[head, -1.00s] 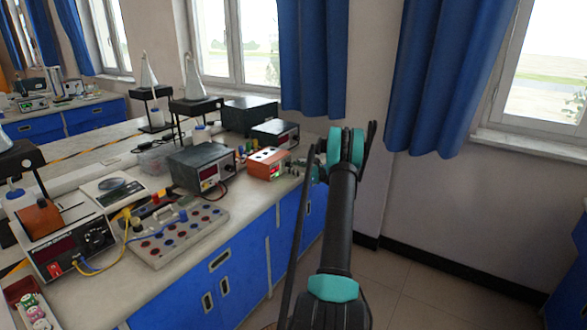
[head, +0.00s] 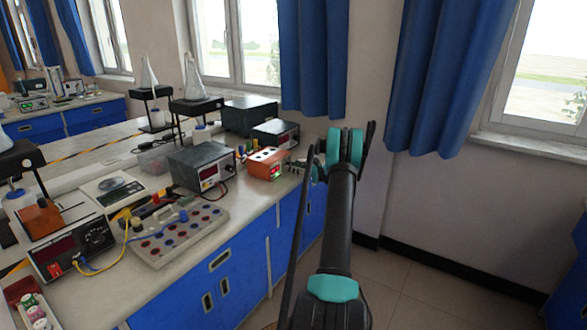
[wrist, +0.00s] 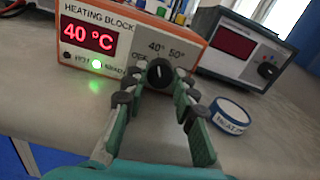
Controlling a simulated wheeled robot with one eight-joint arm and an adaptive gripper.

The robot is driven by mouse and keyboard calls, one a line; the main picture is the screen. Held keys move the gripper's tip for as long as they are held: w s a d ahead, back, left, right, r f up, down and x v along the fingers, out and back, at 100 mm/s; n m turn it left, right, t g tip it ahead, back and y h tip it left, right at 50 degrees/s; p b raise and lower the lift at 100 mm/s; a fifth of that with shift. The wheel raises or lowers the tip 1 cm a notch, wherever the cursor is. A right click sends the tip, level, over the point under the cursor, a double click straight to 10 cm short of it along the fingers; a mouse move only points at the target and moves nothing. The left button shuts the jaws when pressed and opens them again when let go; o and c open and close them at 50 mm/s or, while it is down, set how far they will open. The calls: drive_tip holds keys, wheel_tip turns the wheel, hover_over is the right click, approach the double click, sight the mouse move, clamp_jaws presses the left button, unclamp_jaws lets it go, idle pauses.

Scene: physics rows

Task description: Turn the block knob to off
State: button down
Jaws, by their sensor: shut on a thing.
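The orange heating block (wrist: 125,45) stands on the bench, and its red display reads 40 °C with a green light lit below. It also shows in the head view (head: 265,163). Its black knob (wrist: 160,72) has a white mark pointing about straight up, near the 40° label; the off label at its left is partly covered. My gripper (wrist: 158,85) is shut on the knob, with a fingertip on each side. In the head view my gripper (head: 305,168) is small and partly hidden by my arm.
A grey instrument (wrist: 245,50) with a dark red display stands right of the block. A small blue-rimmed round item (wrist: 230,115) lies on the bench just right of my fingers. A dark power unit (head: 203,165) stands left of the block.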

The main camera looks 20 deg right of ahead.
drive_tip(key=shift+n, duration=0.4)
drive_tip(key=n, duration=0.4)
drive_tip(key=shift+n, duration=0.3)
drive_tip(key=n, duration=0.4)
drive_tip(key=shift+n, duration=0.3)
drive_tip(key=c, duration=1.2)
unclamp_jaws()
